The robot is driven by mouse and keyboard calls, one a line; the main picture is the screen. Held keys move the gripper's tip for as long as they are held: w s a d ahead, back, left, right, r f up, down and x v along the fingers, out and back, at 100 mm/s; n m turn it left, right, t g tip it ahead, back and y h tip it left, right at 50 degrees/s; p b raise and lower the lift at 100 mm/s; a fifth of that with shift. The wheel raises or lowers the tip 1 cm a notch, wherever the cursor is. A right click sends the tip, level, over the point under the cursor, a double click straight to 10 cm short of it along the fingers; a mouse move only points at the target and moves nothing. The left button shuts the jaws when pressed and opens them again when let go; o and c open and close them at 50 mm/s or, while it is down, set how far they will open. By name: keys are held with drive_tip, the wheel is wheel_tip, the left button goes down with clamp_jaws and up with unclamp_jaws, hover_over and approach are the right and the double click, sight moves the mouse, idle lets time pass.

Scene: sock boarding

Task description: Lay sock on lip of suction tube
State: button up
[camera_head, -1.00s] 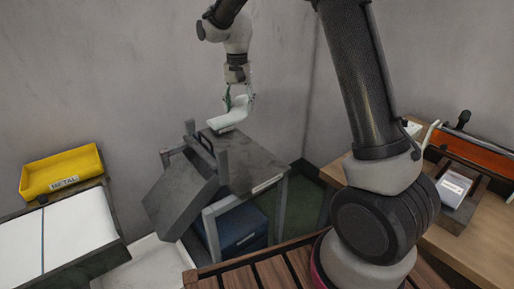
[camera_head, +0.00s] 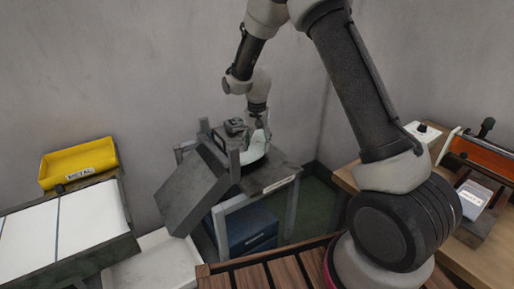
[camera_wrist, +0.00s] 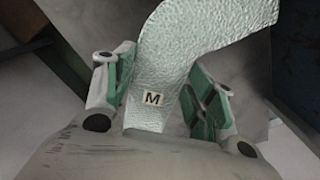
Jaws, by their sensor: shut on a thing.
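The sock (camera_head: 255,149) is pale white-green, with an M label. It hangs from my gripper (camera_head: 260,122) above or against the grey metal worktop, beside an upright post; I cannot tell whether it touches. In the wrist view the sock (camera_wrist: 178,60) runs up from between the green-padded fingers of my gripper (camera_wrist: 163,92) and bends to the right. The fingers are shut on its M-labelled end. I cannot make out the suction tube or its lip for sure. A small dark grey fitting (camera_head: 235,126) stands at the top of the post, left of my gripper.
The grey worktop (camera_head: 278,173) has a tilted grey panel (camera_head: 188,190) at its left and a blue box (camera_head: 250,226) below. A yellow bin (camera_head: 80,165) and a white-topped table (camera_head: 30,243) are at left. A wooden bench (camera_head: 447,246) with an orange machine (camera_head: 478,153) is at right.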

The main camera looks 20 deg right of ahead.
sight(257, 146)
drive_tip(key=shift+f, duration=0.95)
drive_tip(key=o, duration=0.9)
drive_tip(key=shift+f, duration=0.15)
wheel_tip(257, 146, up, 12)
drive_tip(key=r, duration=0.1)
drive_tip(key=s+d+r+n+t, duration=0.1)
drive_tip(key=s+d+r, duration=0.5)
drive_tip(key=s+r, duration=0.3)
drive_tip(key=s+d+r+n+t, duration=0.1)
drive_tip(key=s+d+r, duration=0.1)
drive_tip(key=s, duration=0.6)
drive_tip(key=s+d+r+n+t, duration=0.1)
drive_tip(key=s+d, duration=0.3)
drive_tip(key=s, duration=0.4)
drive_tip(key=s+d+r+n+t, duration=0.1)
drive_tip(key=s+d+r+n, duration=0.1)
drive_tip(key=s, duration=0.7)
drive_tip(key=shift+d+r, duration=0.25)
drive_tip(key=shift+r, duration=0.25)
drive_tip(key=shift+d+r, duration=0.2)
drive_tip(key=shift+r, duration=0.3)
